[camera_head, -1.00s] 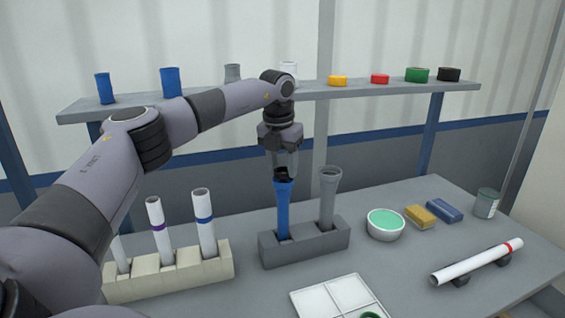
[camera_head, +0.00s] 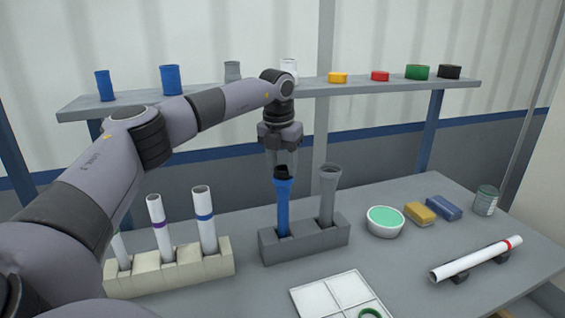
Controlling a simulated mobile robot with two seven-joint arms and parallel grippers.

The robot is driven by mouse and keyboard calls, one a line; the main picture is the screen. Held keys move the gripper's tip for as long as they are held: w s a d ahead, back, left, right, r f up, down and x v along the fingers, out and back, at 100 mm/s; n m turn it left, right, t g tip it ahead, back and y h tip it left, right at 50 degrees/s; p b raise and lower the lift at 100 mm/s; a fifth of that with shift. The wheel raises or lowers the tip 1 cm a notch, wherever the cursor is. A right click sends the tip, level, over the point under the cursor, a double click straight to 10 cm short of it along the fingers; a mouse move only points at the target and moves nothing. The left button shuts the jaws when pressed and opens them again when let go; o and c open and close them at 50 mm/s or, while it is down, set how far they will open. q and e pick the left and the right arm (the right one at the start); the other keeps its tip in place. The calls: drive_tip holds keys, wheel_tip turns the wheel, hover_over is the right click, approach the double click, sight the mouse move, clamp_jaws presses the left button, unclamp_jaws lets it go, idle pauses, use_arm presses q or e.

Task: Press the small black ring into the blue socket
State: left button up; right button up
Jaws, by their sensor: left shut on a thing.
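The blue socket (camera_head: 283,185) is the flared top of a blue pipe standing in the left hole of a dark grey block (camera_head: 305,240). My left gripper (camera_head: 284,166) is right above its mouth, pointing down, shut on the small black ring (camera_head: 283,172). The ring shows only as a dark patch at the socket's mouth; how deep it sits cannot be told. My right gripper is not in view.
A grey pipe (camera_head: 328,195) stands beside the blue one. White tubes stand in a pale rack (camera_head: 170,272) at left. A bowl (camera_head: 385,222), sponges, a can (camera_head: 486,200) and a white tray (camera_head: 335,297) lie around. The shelf (camera_head: 380,90) is behind.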

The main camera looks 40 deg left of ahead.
use_arm(q)
drive_tip(key=o, duration=1.5)
drive_tip(key=shift+r, duration=3.5)
drive_tip(key=shift+c, duration=0.4)
